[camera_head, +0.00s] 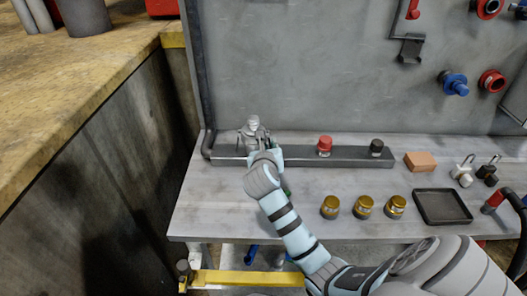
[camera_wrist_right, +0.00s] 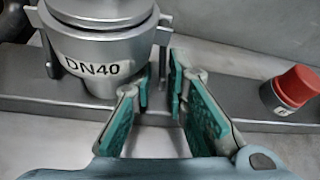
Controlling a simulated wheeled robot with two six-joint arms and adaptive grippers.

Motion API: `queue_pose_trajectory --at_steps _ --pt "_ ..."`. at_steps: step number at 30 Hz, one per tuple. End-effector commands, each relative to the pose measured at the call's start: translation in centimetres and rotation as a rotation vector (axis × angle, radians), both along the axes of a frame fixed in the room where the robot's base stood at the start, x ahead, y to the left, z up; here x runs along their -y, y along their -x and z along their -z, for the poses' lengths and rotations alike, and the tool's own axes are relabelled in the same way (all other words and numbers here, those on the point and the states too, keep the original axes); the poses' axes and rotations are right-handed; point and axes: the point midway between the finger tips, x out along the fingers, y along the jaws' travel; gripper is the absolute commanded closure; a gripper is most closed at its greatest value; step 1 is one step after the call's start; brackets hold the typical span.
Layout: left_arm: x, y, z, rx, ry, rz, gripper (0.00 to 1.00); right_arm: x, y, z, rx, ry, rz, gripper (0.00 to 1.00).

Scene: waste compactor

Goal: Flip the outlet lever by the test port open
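A grey metal coupling marked DN40 (camera_wrist_right: 92,68) stands upright at the left end of a grey pipe bar; it also shows in the head view (camera_head: 253,125). A slim grey lever (camera_wrist_right: 163,48) hangs at the coupling's right side. Its lower end is close to my fingertips, and I cannot tell whether they touch it. My right gripper (camera_wrist_right: 161,88) is open, its teal-padded fingers apart just right of the coupling. In the head view my right gripper (camera_head: 266,153) partly hides the coupling's lower part. My left gripper is not in view.
The bar (camera_head: 300,156) carries a red cap (camera_head: 325,145) and a black cap (camera_head: 376,147). Several brass caps, a black tray (camera_head: 441,206), an orange block (camera_head: 420,161) and two padlocks lie on the bench. A grey panel (camera_head: 330,70) stands behind.

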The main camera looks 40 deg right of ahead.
Motion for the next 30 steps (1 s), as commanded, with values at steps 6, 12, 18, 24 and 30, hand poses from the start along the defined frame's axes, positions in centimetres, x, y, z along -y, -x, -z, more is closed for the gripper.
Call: queue_pose_trajectory --at_steps 6,12,18,24,30 --pt "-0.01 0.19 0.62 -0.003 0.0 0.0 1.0 0.45 -0.53 0.37 -0.001 -0.001 -0.005 0.86" --pt "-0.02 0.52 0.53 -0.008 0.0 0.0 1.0 0.21 -0.67 0.26 0.0 0.001 -0.009 0.97" --pt "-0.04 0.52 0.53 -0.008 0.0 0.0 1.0 0.22 -0.63 0.26 0.0 0.0 -0.009 1.0" --pt "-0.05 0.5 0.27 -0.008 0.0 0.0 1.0 0.32 -0.54 0.19 -0.01 0.012 -0.008 1.0" --pt "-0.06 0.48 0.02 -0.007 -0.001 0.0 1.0 0.54 -0.4 0.19 -0.023 0.03 -0.005 1.0"
